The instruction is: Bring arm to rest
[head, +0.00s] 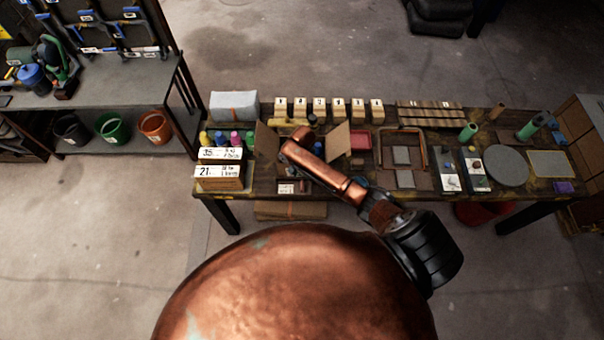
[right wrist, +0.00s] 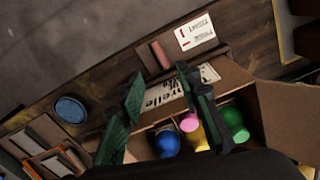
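My right arm reaches in copper and black over the workbench (head: 270,187) in the head view. My right gripper shows best in the right wrist view (right wrist: 160,74), with its two dark fingers apart and nothing seen between them. It is above an open cardboard box (right wrist: 268,102), near the lettered wall. The box also shows in the head view, with one raised flap (head: 338,142), partly hidden by my arm. Inside are a blue round-topped thing (right wrist: 167,143), a pink one (right wrist: 189,122) and a green one (right wrist: 235,118). My left gripper is out of view.
Stacked boxes (head: 219,172) and coloured bottles stand at the bench's left. A row of small numbered boxes (head: 318,107) lines the back. Green cylinders (head: 468,132) and a round grey plate (head: 507,166) are at the right. A blue disc (right wrist: 70,108) lies near the box.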

